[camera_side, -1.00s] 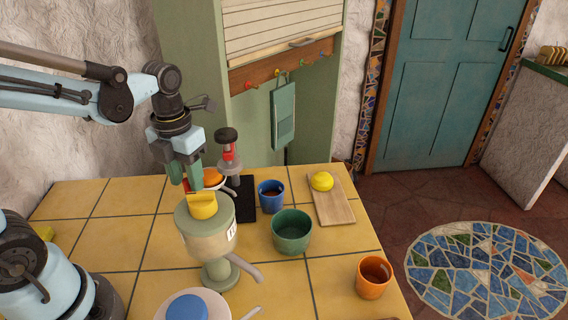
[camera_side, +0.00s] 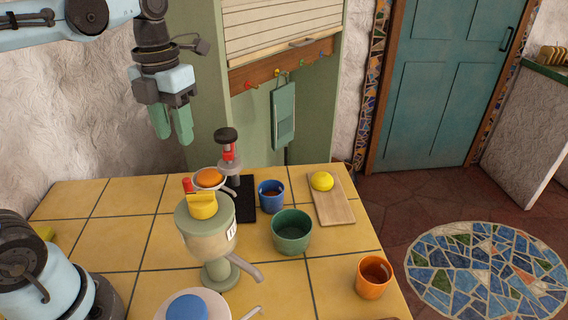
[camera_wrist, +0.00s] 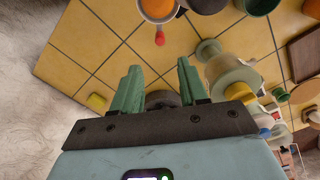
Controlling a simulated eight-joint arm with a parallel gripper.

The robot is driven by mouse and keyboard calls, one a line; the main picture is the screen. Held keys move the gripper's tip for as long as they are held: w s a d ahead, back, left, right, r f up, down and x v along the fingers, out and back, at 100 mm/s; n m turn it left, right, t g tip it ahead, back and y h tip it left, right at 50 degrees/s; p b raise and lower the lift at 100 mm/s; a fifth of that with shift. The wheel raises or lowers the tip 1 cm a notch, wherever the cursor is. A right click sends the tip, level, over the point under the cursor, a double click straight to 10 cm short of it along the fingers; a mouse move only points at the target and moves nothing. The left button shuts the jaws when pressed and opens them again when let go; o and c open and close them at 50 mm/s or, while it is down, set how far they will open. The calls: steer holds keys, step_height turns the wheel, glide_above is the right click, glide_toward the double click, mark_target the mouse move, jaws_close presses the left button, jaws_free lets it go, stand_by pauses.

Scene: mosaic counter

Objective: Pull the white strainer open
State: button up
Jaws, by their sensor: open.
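The white strainer (camera_side: 198,186) is a shallow white-rimmed bowl with an orange piece (camera_side: 209,177) in it. A short red-tipped handle (camera_side: 187,185) shows at its left. It sits beside the tall press with a dark knob (camera_side: 226,136); the nearer dispenser partly hides it. In the wrist view the orange piece (camera_wrist: 158,7) is cut off by the top edge, with the red handle tip (camera_wrist: 160,39) pointing toward my fingers. My gripper (camera_side: 172,138) is open and empty, above and left of the strainer, touching nothing. Its green fingers (camera_wrist: 158,68) are spread in the wrist view.
A dispenser with yellow handle (camera_side: 203,206) stands in front of the strainer. A blue cup (camera_side: 271,201), green pot (camera_side: 291,238), orange cup (camera_side: 372,283) and cutting board (camera_side: 333,206) with lemon (camera_side: 321,181) are to the right. The left tiles (camera_side: 110,230) are clear.

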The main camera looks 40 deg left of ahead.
steer(key=shift+d, duration=0.1)
steer(key=c, duration=0.4)
steer(key=shift+s+d+n, duration=0.15)
steer(key=shift+s+n, duration=0.05)
steer(key=shift+n, duration=0.2)
steer(key=shift+c, duration=1.2)
steer(key=shift+s+d+f+n+y, duration=0.1)
steer(key=shift+s+d+n+y, duration=0.2)
steer(key=shift+n, duration=0.4)
jaws_close()
steer(key=n+t+y, duration=0.2)
steer(key=n+y, duration=0.1)
steer(key=n, duration=1.2)
glide_toward(184, 181)
steer(key=s+d+r, duration=0.1)
steer(key=s+r, duration=0.1)
steer(key=s, duration=0.1)
steer(key=s+d+f+n+t, duration=0.15)
steer(key=n+t, duration=0.25)
steer(key=n, duration=1)
steer(key=shift+y, duration=0.4)
steer(key=shift+d+x, duration=0.15)
steer(key=shift+x, duration=2.2)
steer(key=shift+d+x, duration=0.15)
steer(key=shift+x, duration=2.15)
